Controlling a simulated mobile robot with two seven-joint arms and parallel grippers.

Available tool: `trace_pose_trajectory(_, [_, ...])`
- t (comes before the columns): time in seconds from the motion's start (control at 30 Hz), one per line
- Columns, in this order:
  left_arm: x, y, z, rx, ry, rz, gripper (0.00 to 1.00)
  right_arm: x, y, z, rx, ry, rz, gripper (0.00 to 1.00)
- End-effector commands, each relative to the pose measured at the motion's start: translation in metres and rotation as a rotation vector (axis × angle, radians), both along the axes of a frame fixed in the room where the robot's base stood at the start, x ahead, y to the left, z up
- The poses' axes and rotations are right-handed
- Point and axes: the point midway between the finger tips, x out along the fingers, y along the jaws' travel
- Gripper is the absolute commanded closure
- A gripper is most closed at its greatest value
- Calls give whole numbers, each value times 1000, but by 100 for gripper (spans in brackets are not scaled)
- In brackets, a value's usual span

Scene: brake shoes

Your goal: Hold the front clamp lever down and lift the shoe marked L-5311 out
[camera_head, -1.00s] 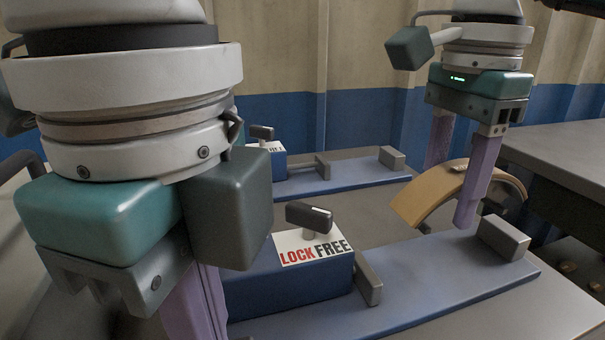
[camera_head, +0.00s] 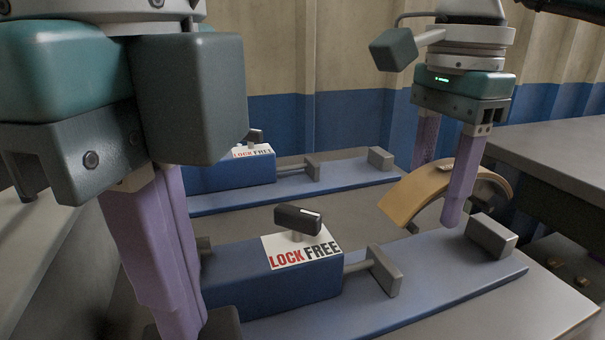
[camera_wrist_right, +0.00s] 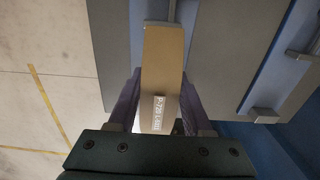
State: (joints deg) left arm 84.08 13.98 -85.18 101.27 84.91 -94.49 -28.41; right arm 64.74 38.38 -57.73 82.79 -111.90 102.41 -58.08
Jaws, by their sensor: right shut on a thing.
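The front clamp (camera_head: 270,285) is a blue block with a "LOCK FREE" plate. A black handle (camera_head: 298,219) stands on it, its white mark toward FREE. A rod carries its grey jaw (camera_head: 386,272), with an open gap to the end block (camera_head: 492,236). The tan curved shoe (camera_head: 418,192) is between the fingers of my right gripper (camera_head: 438,190), shut on it above the rail. The right wrist view shows its label (camera_wrist_right: 159,113), which seems to include "P-720"; the rest is hard to read. My left gripper (camera_head: 165,325) is left of the clamp; its opening is unclear.
A second, similar clamp (camera_head: 230,178) with its own handle and empty rail stands behind. A grey table (camera_head: 555,150) lies at the right. A blue and beige wall closes the back. The front rail (camera_head: 440,285) is clear between jaw and end block.

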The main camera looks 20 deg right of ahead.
Motion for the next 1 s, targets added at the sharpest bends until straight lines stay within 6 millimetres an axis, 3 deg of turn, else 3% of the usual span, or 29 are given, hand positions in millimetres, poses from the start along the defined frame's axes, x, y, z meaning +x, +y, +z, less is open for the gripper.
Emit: trace_pose_trajectory(1.0, [-1,-1,55,-1,2,-3,100,0,0,1,0,-2,0,100])
